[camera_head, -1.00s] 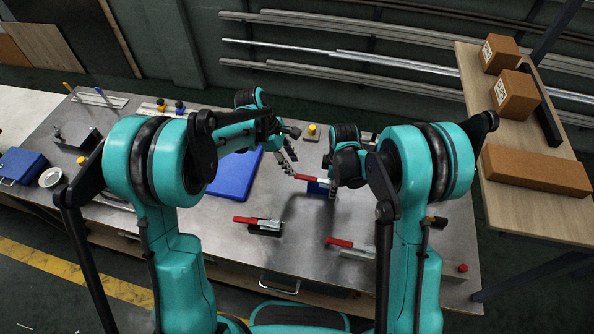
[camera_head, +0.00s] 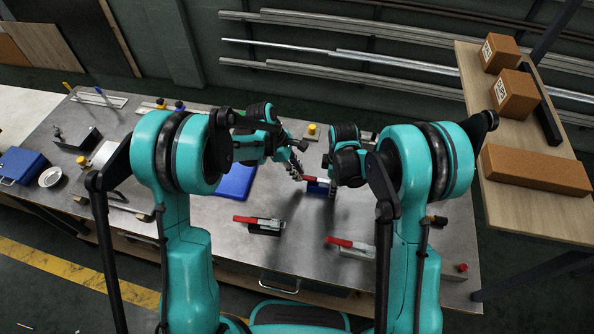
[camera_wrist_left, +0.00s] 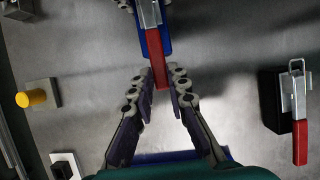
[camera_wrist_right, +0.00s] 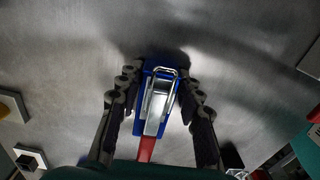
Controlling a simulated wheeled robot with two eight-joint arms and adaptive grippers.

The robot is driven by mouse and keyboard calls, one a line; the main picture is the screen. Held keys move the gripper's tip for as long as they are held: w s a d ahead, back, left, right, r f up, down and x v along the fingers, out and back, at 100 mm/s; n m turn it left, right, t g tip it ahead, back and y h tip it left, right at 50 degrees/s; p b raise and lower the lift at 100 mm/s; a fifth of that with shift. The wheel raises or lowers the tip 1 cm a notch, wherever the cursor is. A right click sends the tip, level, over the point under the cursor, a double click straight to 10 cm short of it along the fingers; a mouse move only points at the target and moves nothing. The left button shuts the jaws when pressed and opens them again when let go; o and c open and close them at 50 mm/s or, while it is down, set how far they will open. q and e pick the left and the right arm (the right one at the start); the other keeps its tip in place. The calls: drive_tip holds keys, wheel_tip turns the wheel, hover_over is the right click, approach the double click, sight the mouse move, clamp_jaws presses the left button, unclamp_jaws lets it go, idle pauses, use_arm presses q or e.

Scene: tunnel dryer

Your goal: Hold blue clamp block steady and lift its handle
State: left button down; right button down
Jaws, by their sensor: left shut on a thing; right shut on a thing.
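The blue clamp block (camera_head: 316,190) stands on the metal table, with a red handle (camera_head: 313,180) pointing left. My right gripper (camera_head: 332,188) is shut on the block; in the right wrist view its fingers flank the blue body (camera_wrist_right: 150,72), and the metal bar (camera_wrist_right: 157,100) lies between them. My left gripper (camera_head: 299,174) is shut on the handle's free end. In the left wrist view its fingertips (camera_wrist_left: 161,78) sit on both sides of the red grip (camera_wrist_left: 157,50). The handle looks low, near level. Part of the block is hidden by my right gripper in the head view.
A black clamp with a red handle (camera_head: 262,224) and another red-handled clamp (camera_head: 350,245) stand nearer on the table. A blue panel (camera_head: 236,183) lies to the left. A yellow knob (camera_head: 312,129) stands behind. Boxes (camera_head: 515,95) sit on the right-hand shelf.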

use_arm(q)
drive_tip(key=shift+d+r+y, duration=0.3)
drive_tip(key=shift+r+y, duration=0.4)
drive_tip(key=shift+r, duration=0.05)
drive_tip(key=c, duration=1.5)
unclamp_jaws()
drive_tip(key=shift+o, duration=0.2)
drive_tip(key=v, duration=1.2)
drive_tip(key=shift+s, duration=0.1)
